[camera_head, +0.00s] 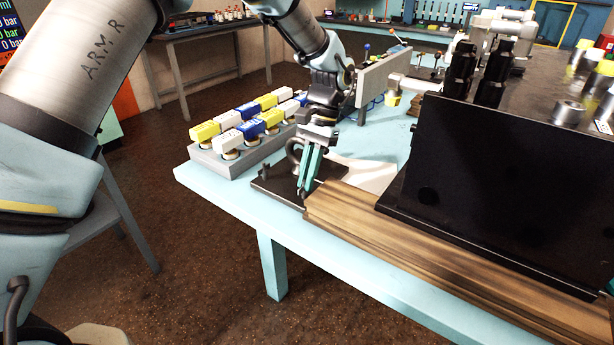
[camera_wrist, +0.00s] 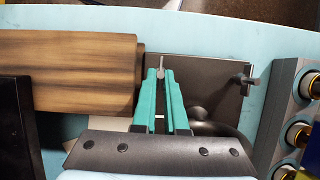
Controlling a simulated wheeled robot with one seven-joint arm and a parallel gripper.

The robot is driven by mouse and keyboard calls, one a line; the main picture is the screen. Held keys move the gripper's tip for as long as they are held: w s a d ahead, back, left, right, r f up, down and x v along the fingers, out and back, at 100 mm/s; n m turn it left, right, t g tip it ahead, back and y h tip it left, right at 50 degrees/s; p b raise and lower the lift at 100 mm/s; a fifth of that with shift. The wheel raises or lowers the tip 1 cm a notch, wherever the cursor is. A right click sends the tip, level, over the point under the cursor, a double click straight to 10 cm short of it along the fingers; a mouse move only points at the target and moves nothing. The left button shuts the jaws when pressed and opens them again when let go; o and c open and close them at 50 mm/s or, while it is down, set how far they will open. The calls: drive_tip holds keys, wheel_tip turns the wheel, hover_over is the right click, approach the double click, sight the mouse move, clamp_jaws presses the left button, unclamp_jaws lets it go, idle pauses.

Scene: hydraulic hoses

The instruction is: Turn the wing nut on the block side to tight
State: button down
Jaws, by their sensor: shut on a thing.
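My gripper (camera_head: 303,188) reaches down at the dark base plate (camera_head: 268,186) near the table's front edge. In the wrist view its two teal fingers (camera_wrist: 162,74) are shut on a small grey upright piece, the block-side wing nut (camera_wrist: 161,62), at the plate's edge near the wooden board. The fingers hide much of the nut, and I cannot tell how tight it is. A second wing nut (camera_wrist: 248,80) stands at the plate's other side, apart from my gripper. A rounded dark grey part (camera_head: 293,150) stands on the plate beside the fingers.
A wooden board (camera_head: 400,246) lies close beside the plate, under a large black block (camera_head: 490,190). A grey rack (camera_head: 212,165) with several yellow, white and blue caps stands to the left. A grey upright panel (camera_head: 384,76) stands behind. Pale blue tabletop shows in front.

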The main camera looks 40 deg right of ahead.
drive_tip(key=c, duration=1.2)
unclamp_jaws()
drive_tip(key=shift+c, duration=0.2)
drive_tip(key=b+v, duration=0.3)
drive_tip(key=v, duration=0.8)
drive_tip(key=shift+d, duration=0.1)
drive_tip(key=w+a+f+n+h, duration=0.1)
drive_tip(key=w+a+n, duration=0.1)
drive_tip(key=w+a, duration=0.45)
drive_tip(key=w+a+f+n+h, duration=0.1)
drive_tip(key=w+a+n, duration=0.2)
drive_tip(key=a, duration=0.7)
drive_tip(key=w+a+f+n+h, duration=0.1)
drive_tip(key=w+a+n, duration=0.1)
drive_tip(key=w+a, duration=0.5)
drive_tip(key=s+a+f+n+t, duration=0.1)
drive_tip(key=s+a+n, duration=0.1)
drive_tip(key=a, duration=0.6)
drive_tip(key=s+a+f+n+h, duration=0.1)
drive_tip(key=s+a+n, duration=0.1)
drive_tip(key=a, duration=0.6)
drive_tip(key=s+a+f+n+t, duration=0.1)
drive_tip(key=s+a+n, duration=0.2)
drive_tip(key=a, duration=0.5)
drive_tip(key=shift+s+a+t, duration=0.15)
drive_tip(key=shift+s+t, duration=0.15)
drive_tip(key=shift+s, duration=0.1)
